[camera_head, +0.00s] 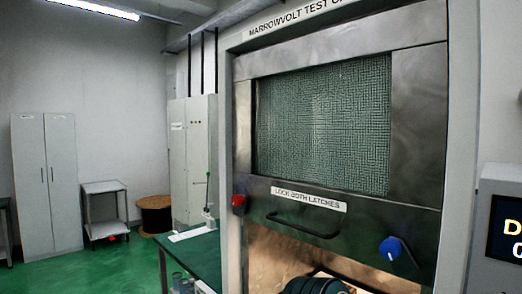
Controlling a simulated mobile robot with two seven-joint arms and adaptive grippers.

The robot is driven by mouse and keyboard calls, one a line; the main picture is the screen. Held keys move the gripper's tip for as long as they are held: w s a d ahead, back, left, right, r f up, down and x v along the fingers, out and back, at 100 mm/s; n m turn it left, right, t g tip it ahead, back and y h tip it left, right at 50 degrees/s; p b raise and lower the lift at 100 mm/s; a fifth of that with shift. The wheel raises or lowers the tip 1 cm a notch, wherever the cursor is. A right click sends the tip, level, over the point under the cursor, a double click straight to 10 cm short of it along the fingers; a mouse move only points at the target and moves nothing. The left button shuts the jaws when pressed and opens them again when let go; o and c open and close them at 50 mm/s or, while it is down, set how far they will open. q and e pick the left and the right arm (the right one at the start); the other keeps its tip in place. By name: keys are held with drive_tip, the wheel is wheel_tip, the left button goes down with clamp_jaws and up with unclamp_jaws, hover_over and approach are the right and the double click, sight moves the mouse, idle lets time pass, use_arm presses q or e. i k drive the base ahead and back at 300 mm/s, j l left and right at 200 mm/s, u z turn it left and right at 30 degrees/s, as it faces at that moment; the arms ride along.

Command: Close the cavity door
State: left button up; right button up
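The cavity door (412,110) is a metal panel with a greenish mesh window (323,125), set in a pale frame. A black bar handle (303,226) is on its lower part, under a label reading "LOCK BOTH LATCHES" (308,199). Below the door's lower edge, a warm-lit opening (270,262) shows, so the door is not fully down over it. A red latch (238,204) is at the left and a blue latch knob (390,248) at the lower right. I see neither gripper clearly.
A dark ribbed rounded shape (312,286) is cut off at the bottom edge; I cannot tell what it is. A display panel (505,228) stands at the right. A green-topped table (192,256) is left of the unit, with open green floor (90,265) beyond.

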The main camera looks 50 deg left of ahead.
sight(351, 224)
drive_tip(key=u, duration=1.4)
